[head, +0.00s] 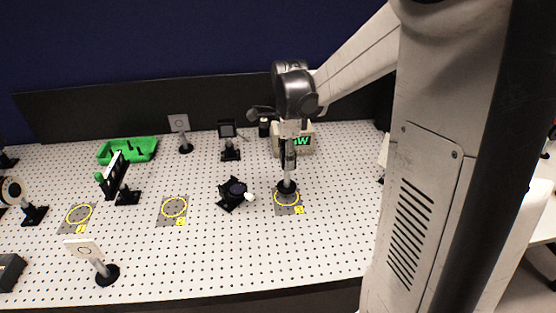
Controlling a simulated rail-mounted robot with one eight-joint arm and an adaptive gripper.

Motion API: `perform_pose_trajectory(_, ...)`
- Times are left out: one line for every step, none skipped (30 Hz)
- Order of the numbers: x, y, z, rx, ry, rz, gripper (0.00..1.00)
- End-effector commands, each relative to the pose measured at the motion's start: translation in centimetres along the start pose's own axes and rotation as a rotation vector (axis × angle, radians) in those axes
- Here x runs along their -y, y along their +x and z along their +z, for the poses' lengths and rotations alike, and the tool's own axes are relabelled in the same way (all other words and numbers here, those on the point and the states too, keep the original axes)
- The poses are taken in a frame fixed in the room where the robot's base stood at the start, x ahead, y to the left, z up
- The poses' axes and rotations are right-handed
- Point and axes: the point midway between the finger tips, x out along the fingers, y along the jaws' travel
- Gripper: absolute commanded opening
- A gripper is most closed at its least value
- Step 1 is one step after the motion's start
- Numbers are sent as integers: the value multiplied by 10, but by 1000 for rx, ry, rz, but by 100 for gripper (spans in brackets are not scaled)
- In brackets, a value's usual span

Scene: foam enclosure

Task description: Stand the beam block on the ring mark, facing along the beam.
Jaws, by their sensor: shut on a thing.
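My gripper (289,150) points down over the right part of the perforated board and is shut on the beam block's post. The beam block (287,186) shows as an upright post on a round black base; its upper part is hidden by my gripper. Its base is over the back part of a yellow ring mark (288,204) on a grey plate with a yellow tag. I cannot tell whether the base touches the plate. Two similar ring marks lie farther left, one mid-left (174,207) and one at far left (79,213).
A black mount with a dark lens (234,192) stands just left of my gripper. A box with green lit characters (301,141) is behind it. Square targets on posts stand at the back (179,124) and front left (84,248). A green tray (128,150) is back left. The front middle is clear.

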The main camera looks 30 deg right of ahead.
Motion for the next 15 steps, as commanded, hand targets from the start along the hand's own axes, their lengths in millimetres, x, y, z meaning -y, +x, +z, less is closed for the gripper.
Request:
perform_pose_trajectory(1,1,0,0,0,0,0)
perform_pose_trajectory(2,2,0,0,0,0,0)
perform_pose_trajectory(2,5,0,0,0,0,0)
perform_pose_trajectory(2,8,0,0,0,0,0)
perform_pose_trajectory(3,11,0,0,0,0,0)
perform_pose_trajectory(3,17,0,0,0,0,0)
perform_pose_trajectory(2,21,0,0,0,0,0)
perform_pose_trajectory(2,25,0,0,0,0,0)
perform_pose_trajectory(2,30,0,0,0,0,0)
perform_pose_trajectory(3,33,0,0,0,0,0)
perform_pose_trajectory(2,36,0,0,0,0,0)
perform_pose_trajectory(2,39,0,0,0,0,0)
perform_pose_trajectory(2,40,0,0,0,0,0)
perform_pose_trajectory(2,41,0,0,0,0,0)
perform_pose_trajectory(2,42,0,0,0,0,0)
